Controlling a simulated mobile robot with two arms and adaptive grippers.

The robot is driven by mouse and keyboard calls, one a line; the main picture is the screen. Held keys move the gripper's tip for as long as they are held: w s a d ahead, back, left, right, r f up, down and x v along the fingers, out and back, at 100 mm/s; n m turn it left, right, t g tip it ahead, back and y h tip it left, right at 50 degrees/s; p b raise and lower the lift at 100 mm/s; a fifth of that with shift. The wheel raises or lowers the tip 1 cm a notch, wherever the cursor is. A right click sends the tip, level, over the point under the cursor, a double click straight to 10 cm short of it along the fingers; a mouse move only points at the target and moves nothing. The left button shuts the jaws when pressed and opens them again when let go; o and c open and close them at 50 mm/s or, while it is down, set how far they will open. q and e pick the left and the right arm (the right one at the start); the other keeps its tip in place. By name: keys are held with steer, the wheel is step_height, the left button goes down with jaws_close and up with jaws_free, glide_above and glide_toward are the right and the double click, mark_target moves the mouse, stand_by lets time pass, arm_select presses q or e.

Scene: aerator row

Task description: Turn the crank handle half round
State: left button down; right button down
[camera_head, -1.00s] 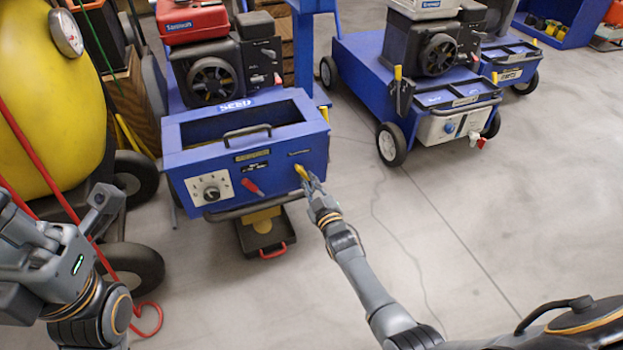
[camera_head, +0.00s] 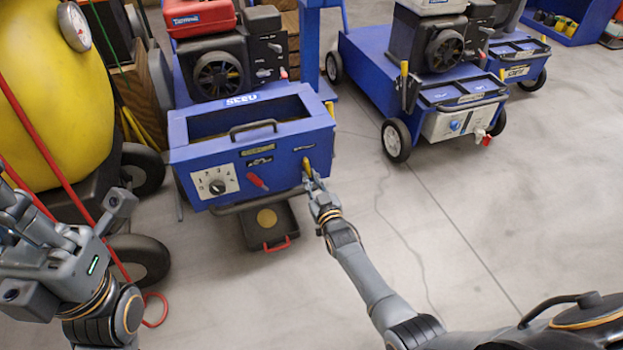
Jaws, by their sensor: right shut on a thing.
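The crank handle (camera_head: 306,166) is a small yellow grip at the right end of the blue seeder box's (camera_head: 285,170) front panel. My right gripper (camera_head: 311,178) reaches up from the lower right and is shut on the handle. Its fingers cover the handle's lower part, and the crank arm behind them is hard to make out. My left gripper (camera_head: 68,225) is at the lower left, away from the box. Its fingers stand apart, with nothing seen between them.
The panel also bears a white dial (camera_head: 215,183) and a red lever (camera_head: 258,181). A dark tray (camera_head: 267,228) sits below the box. A yellow tank (camera_head: 50,85) with red hose is at left. Blue wheeled machines (camera_head: 375,65) stand at right. The floor between is clear.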

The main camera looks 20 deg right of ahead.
steer(key=c, duration=1.4)
jaws_free()
steer(key=shift+s, duration=0.15)
steer(key=s, duration=1.1)
steer(key=shift+s+d, duration=0.2)
steer(key=shift+s, duration=0.2)
